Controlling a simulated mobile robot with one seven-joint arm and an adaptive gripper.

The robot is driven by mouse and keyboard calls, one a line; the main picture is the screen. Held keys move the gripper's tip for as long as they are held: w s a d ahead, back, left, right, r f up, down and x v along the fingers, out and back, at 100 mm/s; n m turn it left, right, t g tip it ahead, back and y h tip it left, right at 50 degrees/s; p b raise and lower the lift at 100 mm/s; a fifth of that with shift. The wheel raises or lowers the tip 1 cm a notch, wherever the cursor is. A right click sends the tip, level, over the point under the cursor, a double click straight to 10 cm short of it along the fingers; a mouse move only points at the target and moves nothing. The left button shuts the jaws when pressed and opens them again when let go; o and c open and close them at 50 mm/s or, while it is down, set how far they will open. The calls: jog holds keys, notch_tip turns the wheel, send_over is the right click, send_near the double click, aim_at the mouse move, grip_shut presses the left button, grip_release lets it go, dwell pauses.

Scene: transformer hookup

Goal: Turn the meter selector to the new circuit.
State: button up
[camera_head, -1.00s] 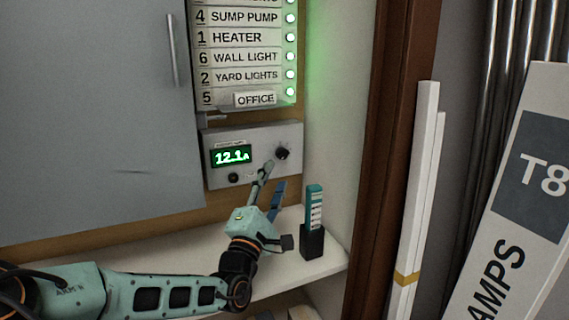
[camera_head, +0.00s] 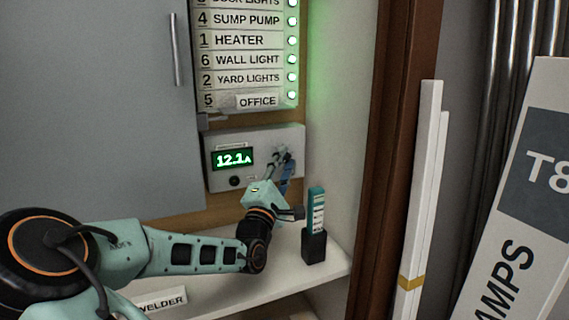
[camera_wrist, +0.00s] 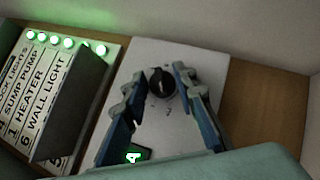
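The meter (camera_head: 216,178) is a pale grey box on the wall below the circuit list, with a green display (camera_head: 233,159) reading 12.1A. A small dark knob (camera_head: 235,181) sits under the display. The black round selector knob (camera_wrist: 162,83) shows in the wrist view, with small marks on the panel around it; I cannot read its setting. My gripper (camera_wrist: 160,74) is open, with one fingertip on each side of the knob and a gap visible on both sides. In the head view my gripper (camera_head: 281,157) hides the knob.
The circuit list (camera_head: 238,60) has green lights down its right side. A grey door (camera_head: 100,110) is at left. A black holder (camera_head: 314,246) with a teal labelled strip (camera_head: 317,208) stands on the shelf right of my wrist. A WELDER label (camera_head: 161,301) lies on the shelf's front.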

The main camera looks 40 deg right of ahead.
grip_shut()
jog(key=shift+r+p, duration=0.15)
jog(key=shift+p, duration=0.45)
